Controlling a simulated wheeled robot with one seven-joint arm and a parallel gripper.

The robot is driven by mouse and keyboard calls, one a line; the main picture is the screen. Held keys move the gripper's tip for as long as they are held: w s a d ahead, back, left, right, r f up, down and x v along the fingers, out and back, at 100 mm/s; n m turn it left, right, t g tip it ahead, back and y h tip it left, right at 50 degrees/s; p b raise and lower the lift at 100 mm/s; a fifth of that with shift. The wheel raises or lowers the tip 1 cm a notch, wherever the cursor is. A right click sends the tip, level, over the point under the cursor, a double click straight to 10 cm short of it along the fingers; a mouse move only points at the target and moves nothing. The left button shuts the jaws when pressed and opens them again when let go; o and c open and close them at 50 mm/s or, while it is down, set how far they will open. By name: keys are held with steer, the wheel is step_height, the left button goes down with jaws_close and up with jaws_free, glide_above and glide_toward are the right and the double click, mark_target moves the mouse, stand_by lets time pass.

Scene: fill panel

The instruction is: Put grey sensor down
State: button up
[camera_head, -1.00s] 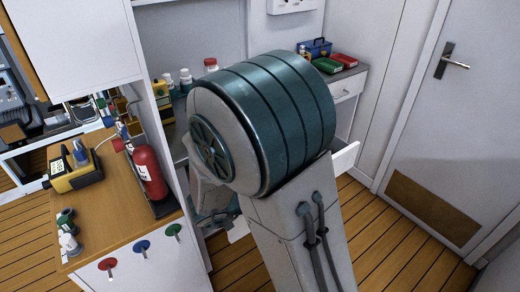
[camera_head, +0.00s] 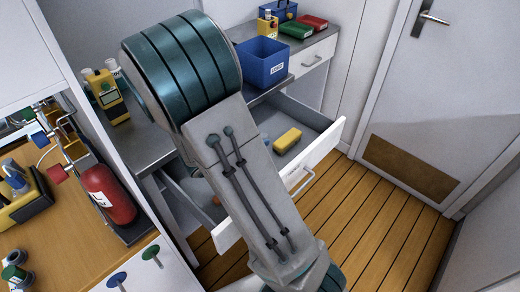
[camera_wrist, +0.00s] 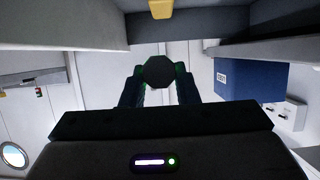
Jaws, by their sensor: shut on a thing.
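In the wrist view my gripper (camera_wrist: 159,76) is shut on a dark, eight-sided thing, which I take to be the grey sensor (camera_wrist: 158,71). It sits between the two fingertips, with its flat end facing the camera. Its colour is hard to judge in the shade. In the head view my own arm hides the gripper and the sensor. An open drawer (camera_head: 325,147) lies beside my arm, below the grey counter. I cannot tell how far the sensor is from any surface.
The drawer holds a yellow block (camera_head: 287,140). A blue bin (camera_head: 262,62) stands on the counter, and it also shows in the wrist view (camera_wrist: 250,82). A yellow device (camera_head: 106,97) stands at the counter's left. A red extinguisher (camera_head: 108,194) is on the wooden bench. The floor at right is clear.

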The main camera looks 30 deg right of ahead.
steer(key=w+d+f, duration=0.2)
steer(key=shift+d, duration=0.35)
steer(key=shift+f+b, duration=0.7)
steer(key=shift+f, duration=1.25)
steer(key=shift+f, duration=0.65)
steer(key=o, duration=0.9)
steer(key=shift+o, duration=0.2)
